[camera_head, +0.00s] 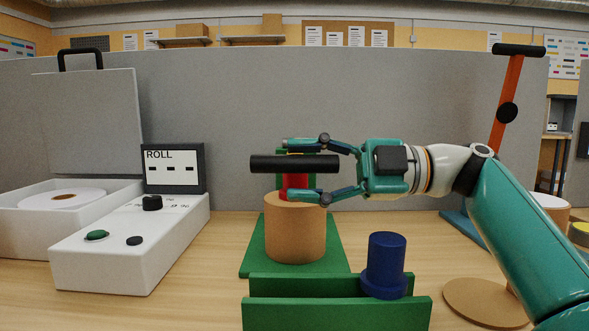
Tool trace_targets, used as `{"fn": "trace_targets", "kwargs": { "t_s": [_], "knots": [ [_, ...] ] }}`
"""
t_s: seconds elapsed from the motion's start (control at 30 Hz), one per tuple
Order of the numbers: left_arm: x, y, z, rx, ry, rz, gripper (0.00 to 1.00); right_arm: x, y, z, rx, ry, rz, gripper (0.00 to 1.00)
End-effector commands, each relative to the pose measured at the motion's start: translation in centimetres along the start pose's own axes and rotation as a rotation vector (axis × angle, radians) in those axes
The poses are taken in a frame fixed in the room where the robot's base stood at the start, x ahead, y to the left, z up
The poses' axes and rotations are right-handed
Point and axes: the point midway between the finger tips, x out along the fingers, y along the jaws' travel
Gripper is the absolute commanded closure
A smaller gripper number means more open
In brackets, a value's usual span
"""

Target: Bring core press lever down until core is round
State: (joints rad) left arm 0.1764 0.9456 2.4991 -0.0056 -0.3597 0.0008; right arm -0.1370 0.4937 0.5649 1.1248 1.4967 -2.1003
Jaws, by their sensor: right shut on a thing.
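The core press has a green base (335,258) on the table and a red part (296,181) under a horizontal black lever bar (268,164). A brown cardboard core (296,235) stands upright on the base, just under the red part. Whether it is fully round I cannot tell from this angle. My right gripper (296,167) comes in from the right and is shut on the lever bar, one finger above and one below it. The fingers and bar hide most of the green upright behind. My left gripper is not in view.
A blue stepped cylinder (387,259) stands by green rails (335,312) in front. A white control box (130,245) and ROLL display (172,168) are at left, beside an open white case (32,228). An orange lever (506,85) rises at right. A grey partition (215,115) stands behind.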

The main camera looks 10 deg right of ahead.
Motion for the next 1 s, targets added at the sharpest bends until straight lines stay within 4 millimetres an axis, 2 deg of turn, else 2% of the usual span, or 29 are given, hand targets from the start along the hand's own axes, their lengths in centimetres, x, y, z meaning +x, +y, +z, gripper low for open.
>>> {"fn": "trace_targets", "kwargs": {
  "t_s": [0.03,0.17,0.4,0.5,0.7,1.0],
  "knots": [
    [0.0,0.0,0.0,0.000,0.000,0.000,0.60,-0.2,-0.3,0.5,0.008,-0.008,-0.006,0.51],
    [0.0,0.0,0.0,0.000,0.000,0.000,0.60,-1.6,-0.2,0.6,0.007,-0.010,-0.004,0.51],
    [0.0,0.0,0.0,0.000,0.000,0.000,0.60,-5.5,-0.1,0.5,0.003,-0.007,-0.001,0.51],
    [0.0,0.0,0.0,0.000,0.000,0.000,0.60,-6.4,-0.1,0.4,0.002,-0.005,0.000,0.51],
    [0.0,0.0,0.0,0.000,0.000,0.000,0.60,-7.3,-0.1,0.3,0.001,-0.002,-0.001,0.51],
    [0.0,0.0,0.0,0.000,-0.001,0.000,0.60,-7.4,-0.1,0.1,0.000,0.000,-0.001,0.51]
  ]
}}
